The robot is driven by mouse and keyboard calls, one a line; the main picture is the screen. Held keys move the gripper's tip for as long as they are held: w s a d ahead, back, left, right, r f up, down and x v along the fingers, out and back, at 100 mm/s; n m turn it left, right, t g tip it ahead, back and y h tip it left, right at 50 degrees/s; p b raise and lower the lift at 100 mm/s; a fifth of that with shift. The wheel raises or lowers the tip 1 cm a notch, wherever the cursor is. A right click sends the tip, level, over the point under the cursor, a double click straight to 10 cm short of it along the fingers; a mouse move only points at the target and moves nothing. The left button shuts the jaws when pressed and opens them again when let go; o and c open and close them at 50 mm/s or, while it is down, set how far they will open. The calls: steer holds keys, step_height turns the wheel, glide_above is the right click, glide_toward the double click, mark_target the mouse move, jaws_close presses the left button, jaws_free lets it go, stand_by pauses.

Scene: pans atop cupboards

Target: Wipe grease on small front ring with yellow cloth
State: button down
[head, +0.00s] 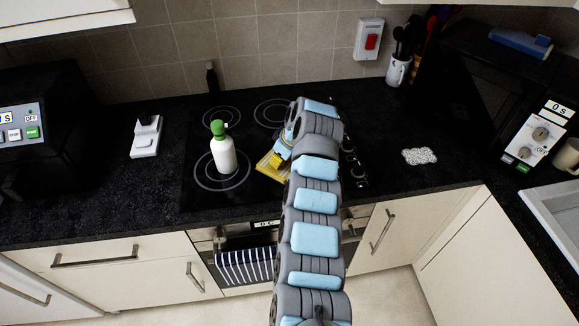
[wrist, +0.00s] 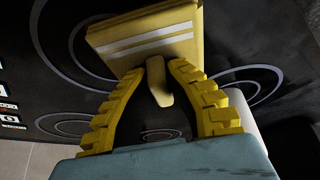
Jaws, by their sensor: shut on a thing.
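The yellow cloth (head: 267,168) with pale stripes is over the black hob, just right of the bottle; it also shows in the wrist view (wrist: 145,35). My gripper (wrist: 160,72) has its yellow fingers shut on a pinched part of the cloth. In the head view my gripper (head: 282,152) is partly hidden by my arm. The hob (head: 198,190) has several rings. My arm covers the front right part of the hob, so the small front ring cannot be made out there. I cannot make out any grease, or tell whether the cloth touches the hob.
A white bottle with a green top (head: 223,150) stands on the large front left ring (head: 205,176). A dark bottle (head: 211,78) stands behind the hob. Control knobs (head: 360,173) are right of my arm. A speckled white pad (head: 419,156) lies on the right counter.

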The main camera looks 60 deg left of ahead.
steer(key=shift+r, duration=2.2)
